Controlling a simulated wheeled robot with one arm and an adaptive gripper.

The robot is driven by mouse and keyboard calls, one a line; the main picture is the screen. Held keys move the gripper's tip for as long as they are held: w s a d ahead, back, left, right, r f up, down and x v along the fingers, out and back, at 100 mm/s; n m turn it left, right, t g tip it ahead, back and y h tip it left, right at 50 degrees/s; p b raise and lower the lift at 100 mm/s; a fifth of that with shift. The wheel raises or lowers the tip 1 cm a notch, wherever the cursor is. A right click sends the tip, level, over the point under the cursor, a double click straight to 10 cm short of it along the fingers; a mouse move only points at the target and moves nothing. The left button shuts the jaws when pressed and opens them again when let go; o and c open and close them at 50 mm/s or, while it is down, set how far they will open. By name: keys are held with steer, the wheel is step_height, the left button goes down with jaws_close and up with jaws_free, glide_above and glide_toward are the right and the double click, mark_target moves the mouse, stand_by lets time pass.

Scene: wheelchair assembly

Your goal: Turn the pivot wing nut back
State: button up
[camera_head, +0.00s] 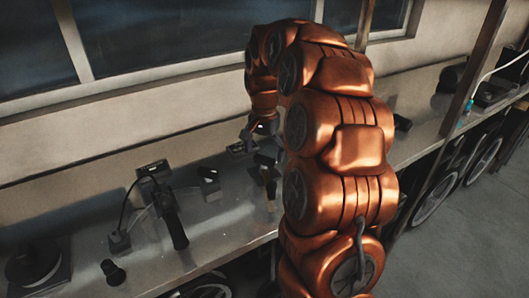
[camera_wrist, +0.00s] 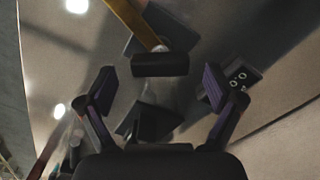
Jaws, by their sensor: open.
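My gripper (camera_wrist: 158,88) is open in the wrist view, with one dark finger on each side and nothing held between them. A dark block (camera_wrist: 160,65) lies just ahead of the gap between the fingertips. A yellow bar (camera_wrist: 128,20) runs from the top edge down to this block, with a small pale round spot where they meet. I cannot make out the wing nut clearly in either view.
The grey bench (camera_head: 215,240) runs along the wall under the windows. A black-handled tool (camera_head: 174,228), a small dark block (camera_head: 209,184) and a round dark object (camera_head: 34,262) stand to the left. Wheels (camera_head: 485,160) show below the bench at right.

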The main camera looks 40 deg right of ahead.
steer(key=shift+f, duration=0.5)
steer(key=shift+c, duration=0.2)
steer(key=c, duration=1.1)
